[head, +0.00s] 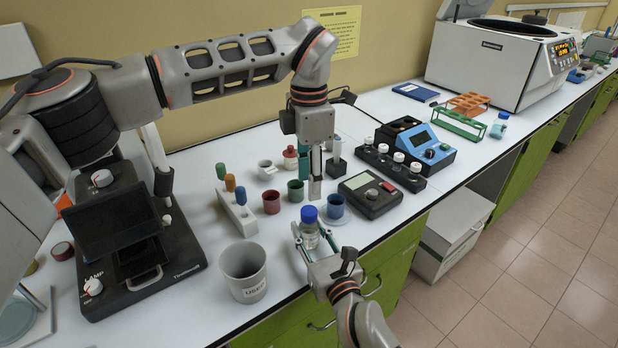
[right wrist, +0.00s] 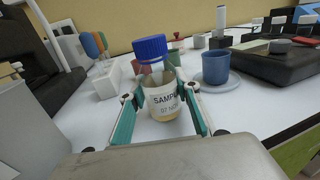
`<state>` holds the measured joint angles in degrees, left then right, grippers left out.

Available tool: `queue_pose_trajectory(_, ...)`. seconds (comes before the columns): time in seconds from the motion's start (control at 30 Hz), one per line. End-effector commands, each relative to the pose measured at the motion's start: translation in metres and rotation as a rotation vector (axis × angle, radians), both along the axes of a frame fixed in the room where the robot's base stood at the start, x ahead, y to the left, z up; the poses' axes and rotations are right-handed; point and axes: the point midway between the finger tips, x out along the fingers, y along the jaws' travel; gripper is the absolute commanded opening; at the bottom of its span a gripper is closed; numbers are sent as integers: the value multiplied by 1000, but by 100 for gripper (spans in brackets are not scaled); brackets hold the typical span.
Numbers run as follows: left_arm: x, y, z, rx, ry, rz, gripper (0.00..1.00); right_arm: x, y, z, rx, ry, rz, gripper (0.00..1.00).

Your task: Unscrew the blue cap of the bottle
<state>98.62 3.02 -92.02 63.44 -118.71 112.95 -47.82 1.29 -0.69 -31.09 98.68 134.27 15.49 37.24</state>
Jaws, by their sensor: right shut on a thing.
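The sample bottle (head: 309,238) is clear, with a white label and a blue cap (head: 309,214) on top. In the right wrist view the bottle (right wrist: 163,101) stands upright between teal finger pads, its ribbed blue cap (right wrist: 150,47) above the fingers. My right gripper (head: 314,237) is shut on the bottle's body near the table's front edge. My left gripper (head: 311,190) points straight down above and behind the cap, apart from it. Its fingers look parted and empty.
A blue cup on a saucer (head: 336,206) stands just right of the bottle. A grey beaker (head: 245,272) and a white rack with colored-handled tools (head: 238,215) are left. Red (head: 271,202) and green (head: 295,190) cups stand behind. A black meter (head: 370,194) is at right.

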Motion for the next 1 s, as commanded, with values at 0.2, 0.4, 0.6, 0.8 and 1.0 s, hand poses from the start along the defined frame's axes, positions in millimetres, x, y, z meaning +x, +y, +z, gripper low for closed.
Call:
queue_pose_trajectory(0.2,0,0,0,0,1,-400,39,0,0,-1,0,1,0,0)
queue_pose_trajectory(0.4,0,0,0,0,1,-769,39,0,0,-1,0,1,0,0)
queue_pose_trajectory(0.6,0,0,0,0,1,-1137,39,0,0,-1,0,1,0,0)
queue_pose_trajectory(0.8,0,0,0,0,1,-1450,39,0,0,-1,0,1,0,0)
queue_pose_trajectory(1.0,0,0,0,0,1,-1625,39,0,0,-1,0,1,0,0)
